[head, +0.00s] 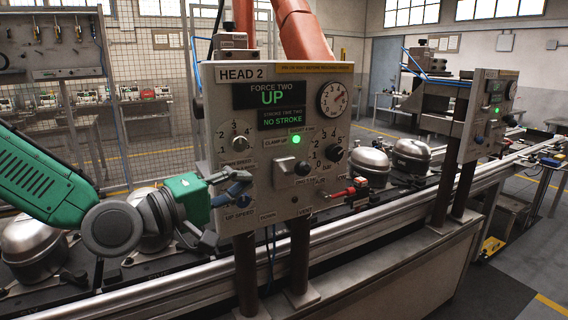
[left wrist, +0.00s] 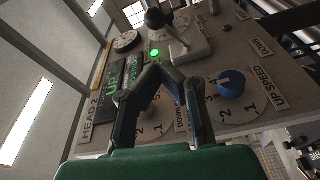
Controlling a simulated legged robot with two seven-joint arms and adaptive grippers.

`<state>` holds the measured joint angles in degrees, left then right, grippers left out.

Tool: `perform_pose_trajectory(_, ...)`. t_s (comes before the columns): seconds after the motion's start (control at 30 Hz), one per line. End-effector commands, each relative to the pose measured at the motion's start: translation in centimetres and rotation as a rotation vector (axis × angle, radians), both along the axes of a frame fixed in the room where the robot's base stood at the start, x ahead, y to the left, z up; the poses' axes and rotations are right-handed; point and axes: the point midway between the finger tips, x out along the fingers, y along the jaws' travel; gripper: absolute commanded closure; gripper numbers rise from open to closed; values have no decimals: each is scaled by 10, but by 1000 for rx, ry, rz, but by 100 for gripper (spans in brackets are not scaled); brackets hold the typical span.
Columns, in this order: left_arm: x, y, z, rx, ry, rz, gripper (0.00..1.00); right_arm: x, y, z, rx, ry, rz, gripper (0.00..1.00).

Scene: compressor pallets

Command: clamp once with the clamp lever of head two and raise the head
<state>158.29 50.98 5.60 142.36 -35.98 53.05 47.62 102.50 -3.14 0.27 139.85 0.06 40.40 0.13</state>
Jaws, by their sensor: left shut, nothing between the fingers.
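The head two panel (head: 215,100) stands upright at the centre of the head view. Its display (head: 272,97) reads "FORCE TWO UP" and "STROKE TIME TWO NO STROKE". The clamp lever (head: 302,168) has a black ball and sits on a grey box below a lit green lamp (head: 296,140). In the left wrist view the lever's ball (left wrist: 155,18) shows beyond my fingertips. My left gripper (head: 244,182) is shut and empty in front of the panel's lower left, left of the lever and apart from it. Its fingertips (left wrist: 163,68) meet in the left wrist view. My right gripper is not in view.
A blue up-speed knob (left wrist: 231,83) lies close to the right of my fingers in the left wrist view. A red fitting (head: 350,191) sticks out at the panel's lower right. Metal compressors (head: 370,162) stand on the conveyor behind. A second panel (head: 490,110) stands farther right.

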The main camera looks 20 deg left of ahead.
Motion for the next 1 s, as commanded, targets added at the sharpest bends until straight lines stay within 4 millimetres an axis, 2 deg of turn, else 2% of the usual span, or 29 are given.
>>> perform_pose_trajectory(0.17,3,-1,-1,3,2,1,100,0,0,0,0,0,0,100)
perform_pose_trajectory(0.27,13,-5,-1,7,3,0,100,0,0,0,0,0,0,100)
perform_pose_trajectory(0.5,53,-24,1,7,3,-1,100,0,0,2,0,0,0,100)
perform_pose_trajectory(0.7,79,-36,3,5,2,0,100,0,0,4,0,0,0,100)
perform_pose_trajectory(1.0,90,-40,3,2,2,-1,100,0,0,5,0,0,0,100)
